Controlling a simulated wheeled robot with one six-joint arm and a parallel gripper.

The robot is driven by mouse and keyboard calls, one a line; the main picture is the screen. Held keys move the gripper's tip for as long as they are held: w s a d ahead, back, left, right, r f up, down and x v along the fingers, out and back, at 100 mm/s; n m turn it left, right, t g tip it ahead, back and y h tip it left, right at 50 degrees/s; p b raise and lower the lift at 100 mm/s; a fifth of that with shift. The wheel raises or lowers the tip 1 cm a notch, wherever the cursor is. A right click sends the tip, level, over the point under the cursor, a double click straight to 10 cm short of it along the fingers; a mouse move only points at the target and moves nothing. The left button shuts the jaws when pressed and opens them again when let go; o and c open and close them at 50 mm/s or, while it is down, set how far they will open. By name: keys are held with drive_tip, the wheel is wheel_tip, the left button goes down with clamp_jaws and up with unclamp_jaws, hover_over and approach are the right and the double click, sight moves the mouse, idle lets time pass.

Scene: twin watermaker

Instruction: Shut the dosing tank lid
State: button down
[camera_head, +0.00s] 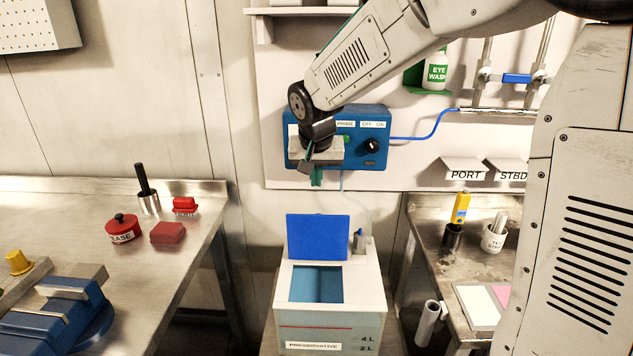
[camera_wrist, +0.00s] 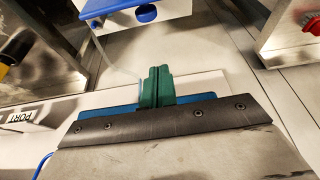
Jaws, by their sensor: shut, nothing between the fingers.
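The dosing tank (camera_head: 285,300) is a white box labelled PRESERVATIVE, standing in the gap between two metal benches. Its blue lid (camera_head: 318,237) stands upright at the back edge, so the tank's opening shows. My gripper (camera_head: 317,177) points down, above and behind the lid, in front of the blue control box. Its green fingers (camera_wrist: 156,86) are together and empty, apart from the lid.
The blue control box (camera_head: 372,160) is on the wall panel close behind my gripper. The left bench (camera_head: 190,240) holds red items and a blue vise; the right bench (camera_head: 425,215) holds cups.

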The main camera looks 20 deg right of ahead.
sight(318, 234)
wheel_tip(318, 234, down, 7)
drive_tip(key=s, duration=0.1)
drive_tip(key=shift+s+a, duration=0.2)
drive_tip(key=shift+a, duration=0.05)
drive_tip(key=shift+a, duration=0.1)
idle(0.4)
